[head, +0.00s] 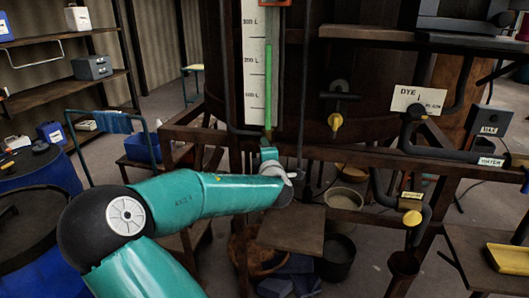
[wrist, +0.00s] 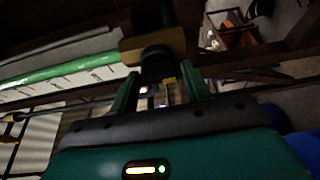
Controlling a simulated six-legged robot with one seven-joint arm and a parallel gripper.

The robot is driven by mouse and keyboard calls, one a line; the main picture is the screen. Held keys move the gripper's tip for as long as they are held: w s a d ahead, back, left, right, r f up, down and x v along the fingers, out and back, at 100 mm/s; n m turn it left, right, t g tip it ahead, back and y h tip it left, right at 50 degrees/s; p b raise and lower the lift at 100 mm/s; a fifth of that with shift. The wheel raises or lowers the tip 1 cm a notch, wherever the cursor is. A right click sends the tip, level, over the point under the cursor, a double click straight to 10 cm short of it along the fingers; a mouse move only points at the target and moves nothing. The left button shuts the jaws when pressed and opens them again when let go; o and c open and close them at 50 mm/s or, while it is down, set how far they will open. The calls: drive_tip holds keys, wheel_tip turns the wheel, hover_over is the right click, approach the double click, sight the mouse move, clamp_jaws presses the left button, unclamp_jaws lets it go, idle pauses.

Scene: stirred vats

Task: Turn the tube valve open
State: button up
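The sight tube (head: 268,85) holds green liquid and stands upright beside a white litre scale (head: 254,60) on the brown vat. In the wrist view the green tube (wrist: 60,70) ends at a tan block (wrist: 130,48). A dark rounded fitting (wrist: 157,58), apparently the tube valve, sits at that block, with a small yellow piece (wrist: 169,80) below it. My gripper (wrist: 160,82) has its two green fingers apart, one on each side of the fitting; I cannot tell whether they touch it. In the head view my gripper (head: 268,150) is just below the tube's foot, and the valve is not clearly seen there.
A brown frame rail (head: 215,136) crosses near my gripper. To the right are a DYE sign (head: 418,99), dark pipes and yellow-tipped taps (head: 335,122). Below are a small brown shelf (head: 292,232) and buckets (head: 345,200). Blue drums (head: 40,175) stand at left.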

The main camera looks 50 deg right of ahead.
drive_tip(key=shift+o, duration=1.1)
drive_tip(key=shift+a, duration=0.1)
drive_tip(key=v, duration=1.3)
drive_tip(key=shift+s+a, duration=0.2)
drive_tip(key=shift+s, duration=0.1)
drive_tip(key=shift+f, duration=0.1)
